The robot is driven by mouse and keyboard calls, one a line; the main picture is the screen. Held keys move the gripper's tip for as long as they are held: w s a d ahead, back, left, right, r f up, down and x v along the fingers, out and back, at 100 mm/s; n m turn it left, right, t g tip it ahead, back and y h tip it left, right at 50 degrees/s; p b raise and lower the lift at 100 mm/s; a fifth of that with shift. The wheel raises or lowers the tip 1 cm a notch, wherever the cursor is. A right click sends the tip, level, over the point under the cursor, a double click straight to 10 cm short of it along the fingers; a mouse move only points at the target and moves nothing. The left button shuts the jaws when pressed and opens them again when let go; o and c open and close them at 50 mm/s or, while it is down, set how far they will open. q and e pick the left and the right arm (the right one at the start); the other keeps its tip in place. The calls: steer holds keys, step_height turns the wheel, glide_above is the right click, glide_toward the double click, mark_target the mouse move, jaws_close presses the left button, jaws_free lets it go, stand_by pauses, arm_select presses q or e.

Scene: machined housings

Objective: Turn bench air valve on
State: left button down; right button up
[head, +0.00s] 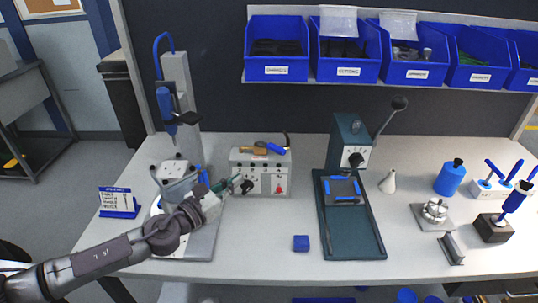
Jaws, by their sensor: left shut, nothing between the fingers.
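A grey box (283,160) stands at the middle left of the bench. On its top lies a brass-coloured fitting with a blue lever (274,148), which looks like the air valve; the lever slants down to the right. The box's front has a black knob (247,186) and a red mark. My left gripper (235,183) is shut and empty at the left front of the box, close to the black knob. Whether it touches the knob cannot be told. My right gripper is out of view.
A small sign (119,203) stands at far left. Blue bins (277,71) line the shelf.

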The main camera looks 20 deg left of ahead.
mark_target(275, 150)
arm_select(q)
steer(key=p+x, duration=0.3)
steer(key=x, duration=1)
steer(key=shift+d, duration=0.15)
steer(key=shift+w+d, duration=0.15)
steer(key=shift+w, duration=0.25)
steer(key=shift+r, duration=0.1)
